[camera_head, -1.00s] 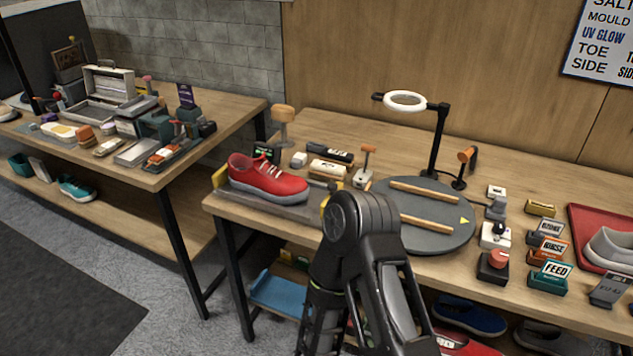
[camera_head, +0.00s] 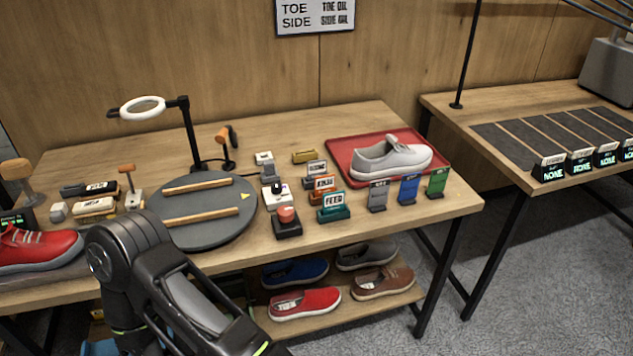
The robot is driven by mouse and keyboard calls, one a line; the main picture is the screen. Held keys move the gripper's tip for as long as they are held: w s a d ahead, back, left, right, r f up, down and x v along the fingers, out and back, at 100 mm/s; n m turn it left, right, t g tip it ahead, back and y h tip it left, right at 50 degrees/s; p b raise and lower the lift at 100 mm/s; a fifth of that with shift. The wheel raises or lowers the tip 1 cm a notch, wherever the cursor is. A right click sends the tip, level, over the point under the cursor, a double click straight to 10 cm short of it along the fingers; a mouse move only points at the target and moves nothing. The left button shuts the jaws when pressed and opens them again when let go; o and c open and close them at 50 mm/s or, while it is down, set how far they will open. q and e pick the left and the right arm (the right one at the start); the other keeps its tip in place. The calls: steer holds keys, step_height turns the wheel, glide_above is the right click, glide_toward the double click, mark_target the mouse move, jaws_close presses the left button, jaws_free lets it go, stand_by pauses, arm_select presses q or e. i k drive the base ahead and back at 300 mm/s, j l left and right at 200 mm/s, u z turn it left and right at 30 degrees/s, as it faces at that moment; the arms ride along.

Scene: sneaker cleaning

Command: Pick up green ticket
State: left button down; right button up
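A small green ticket (camera_head: 437,183) stands upright near the right front corner of the middle table. It is the rightmost of three tickets, beside a blue ticket (camera_head: 409,190) and a grey ticket (camera_head: 377,196). One of my dark arms rises at the lower left in front of the table, well to the left of the green ticket. Its gripper is not visible, and neither is my other gripper.
A red tray (camera_head: 340,147) holding a grey sneaker (camera_head: 390,158) lies behind the tickets. A teal FEED block (camera_head: 334,208) and a round dark turntable (camera_head: 205,230) are to their left. Shoes sit on the lower shelf. A second table (camera_head: 462,107) stands right, across a gap.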

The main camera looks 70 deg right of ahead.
mark_target(437, 185)
steer(key=z, duration=3.05)
